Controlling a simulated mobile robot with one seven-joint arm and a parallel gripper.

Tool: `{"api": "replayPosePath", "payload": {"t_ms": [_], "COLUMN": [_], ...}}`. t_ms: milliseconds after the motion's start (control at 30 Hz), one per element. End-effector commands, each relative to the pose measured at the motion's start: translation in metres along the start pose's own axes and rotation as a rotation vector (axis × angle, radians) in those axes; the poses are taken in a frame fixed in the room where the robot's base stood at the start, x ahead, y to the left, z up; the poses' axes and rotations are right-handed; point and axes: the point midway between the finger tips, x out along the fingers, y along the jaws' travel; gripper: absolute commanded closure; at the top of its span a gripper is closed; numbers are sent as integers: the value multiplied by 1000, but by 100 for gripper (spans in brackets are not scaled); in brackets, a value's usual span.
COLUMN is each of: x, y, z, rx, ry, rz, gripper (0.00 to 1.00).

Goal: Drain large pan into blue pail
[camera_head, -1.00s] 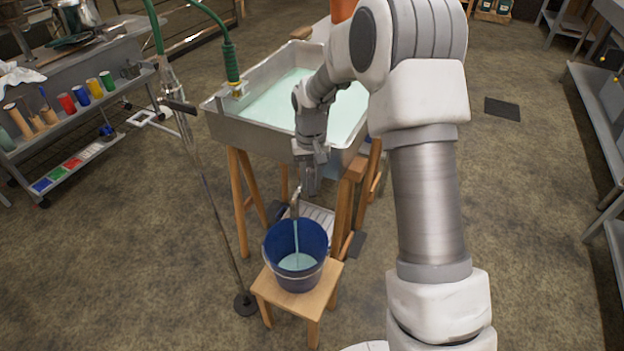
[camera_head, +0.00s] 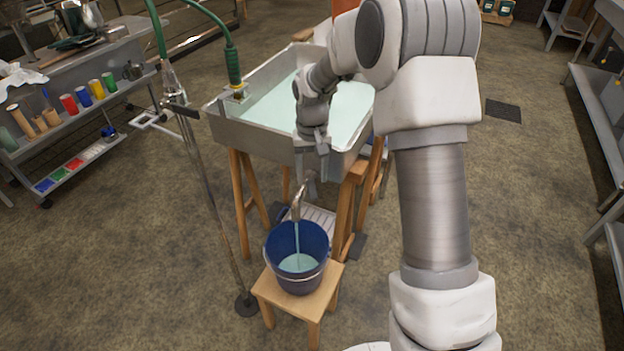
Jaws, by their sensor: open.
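The large pan (camera_head: 222,127) is a grey metal trough on wooden legs, with pale green-blue liquid (camera_head: 345,108) in it. A curved metal spout (camera_head: 297,203) comes out below its front end. A thin stream runs from the spout into the blue pail (camera_head: 291,282). The pail stands upright on a small wooden stool (camera_head: 318,303) and holds some pale liquid. My gripper (camera_head: 311,188) points down in front of the pan's front wall, just above and beside the spout. Its jaws are open. The arm hides part of the pan, and I cannot tell whether the fingers touch the spout or a valve.
A green hose (camera_head: 233,66) ends at the pan's left rim. A thin metal stand (camera_head: 218,220) rises left of the stool. A shelf cart (camera_head: 60,130) with coloured cups is at left. Grey benches (camera_head: 597,115) are at right.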

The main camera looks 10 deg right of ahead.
Motion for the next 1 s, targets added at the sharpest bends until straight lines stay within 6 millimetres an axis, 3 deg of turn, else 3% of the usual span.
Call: {"api": "replayPosePath", "payload": {"t_ms": [33,200,500,700,1000], "x": [-17,-60,-122,-140,-142], "y": [0,0,0,0,0], "z": [-1,-1,-1,0,0], "rx": [0,0,0,-1,0], "ry": [6,6,4,2,2], "rz": [0,0,0,0,0], "gripper": [43,43,43,43,43]}}
